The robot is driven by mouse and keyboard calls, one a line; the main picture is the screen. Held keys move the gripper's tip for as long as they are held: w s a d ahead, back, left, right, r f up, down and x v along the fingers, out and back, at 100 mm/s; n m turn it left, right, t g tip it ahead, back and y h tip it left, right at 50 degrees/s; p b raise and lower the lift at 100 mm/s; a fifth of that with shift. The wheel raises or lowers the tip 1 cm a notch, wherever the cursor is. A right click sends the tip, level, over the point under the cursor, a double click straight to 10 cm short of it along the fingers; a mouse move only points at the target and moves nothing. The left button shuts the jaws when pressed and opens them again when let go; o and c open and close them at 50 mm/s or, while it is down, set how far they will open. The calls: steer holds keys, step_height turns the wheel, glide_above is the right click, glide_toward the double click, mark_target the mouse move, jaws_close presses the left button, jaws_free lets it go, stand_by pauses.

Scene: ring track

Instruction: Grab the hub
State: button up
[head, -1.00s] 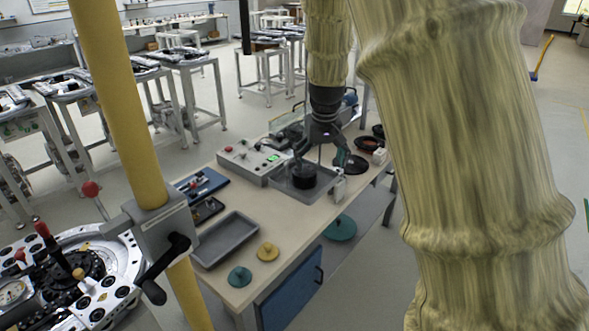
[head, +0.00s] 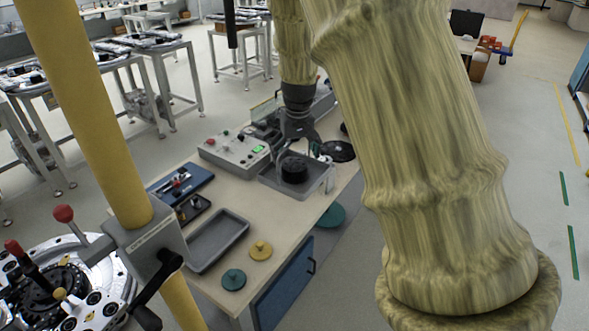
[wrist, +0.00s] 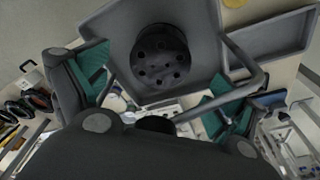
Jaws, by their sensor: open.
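The hub (head: 293,170) is a black round cylinder standing in a grey tray (head: 322,182) on the workbench. In the wrist view the hub (wrist: 160,55) shows its round face with a ring of small holes, upper middle of the picture. My gripper (head: 299,150) hangs just above and behind the hub in the head view. Its fingers are spread and empty. In the wrist view my gripper (wrist: 162,88) has teal pads at left and right, with the hub's face beyond the gap between them. No contact with the hub shows.
A grey control box (head: 235,153) stands left of the tray. An empty grey tray (head: 218,240), a yellow disc (head: 260,250) and a teal disc (head: 233,279) lie nearer on the bench. A black disc (head: 338,151) lies to the right of my gripper.

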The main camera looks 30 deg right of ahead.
mark_target(295, 164)
steer(key=shift+f+p, duration=0.4)
steer(key=shift+f, duration=0.1)
steer(key=shift+w+d+f+p, duration=0.1)
steer(key=shift+f+p, duration=0.1)
steer(key=shift+f, duration=0.45)
steer(key=shift+w+a+f+p, duration=0.1)
steer(key=shift+f+p, duration=0.15)
steer(key=shift+f, duration=0.4)
steer(key=shift+w+d+f+p, duration=0.1)
steer(key=shift+f+p, duration=0.1)
steer(key=shift+f, duration=0.45)
steer(key=c, duration=1.6)
steer(key=shift+r, duration=0.15)
